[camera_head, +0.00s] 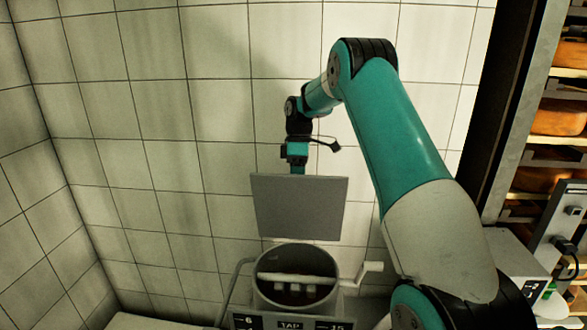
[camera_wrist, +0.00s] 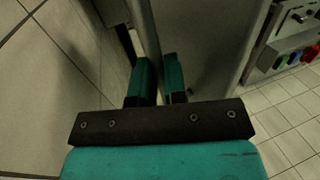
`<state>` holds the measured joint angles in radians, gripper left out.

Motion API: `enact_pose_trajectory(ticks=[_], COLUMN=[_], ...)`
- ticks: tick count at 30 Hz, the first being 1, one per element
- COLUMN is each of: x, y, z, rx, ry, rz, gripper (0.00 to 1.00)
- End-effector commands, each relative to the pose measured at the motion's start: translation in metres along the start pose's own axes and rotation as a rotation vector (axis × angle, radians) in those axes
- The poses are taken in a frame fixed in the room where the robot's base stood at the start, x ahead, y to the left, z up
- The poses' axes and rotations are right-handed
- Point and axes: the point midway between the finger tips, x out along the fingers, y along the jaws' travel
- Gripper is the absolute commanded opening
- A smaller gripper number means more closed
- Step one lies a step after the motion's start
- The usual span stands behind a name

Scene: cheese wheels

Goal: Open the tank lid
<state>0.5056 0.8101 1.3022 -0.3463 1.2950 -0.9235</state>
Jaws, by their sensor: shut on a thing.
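The tank lid (camera_head: 300,210), a flat grey square plate, stands nearly upright above the back of the round tank (camera_head: 262,293). The tank's mouth is uncovered, and a light bar and several small blocks show inside it. My gripper (camera_head: 297,168) is at the lid's top edge, left of its middle, and is shut on it. In the wrist view my gripper's two teal fingers (camera_wrist: 159,82) have the lid's thin edge between them, and the lid's grey face (camera_wrist: 205,45) spreads to the right. The fingertips are hidden behind the lid in the head view.
A tiled wall (camera_head: 215,130) is close behind the lid. A rack with orange cheese wheels (camera_head: 558,118) stands at the right. A crank handle (camera_head: 372,267) sticks out right of the tank. A panel with coloured buttons (camera_wrist: 295,52) shows in the wrist view.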

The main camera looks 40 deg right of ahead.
Motion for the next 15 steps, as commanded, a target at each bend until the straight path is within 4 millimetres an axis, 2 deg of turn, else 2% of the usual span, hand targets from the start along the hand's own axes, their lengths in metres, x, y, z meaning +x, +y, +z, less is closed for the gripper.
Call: enact_pose_trajectory(ticks=[15], x=[0.0049], y=[0.0069], z=[0.0022], rx=[-0.005], ry=[0.0], rz=[-0.044], gripper=[0.0])
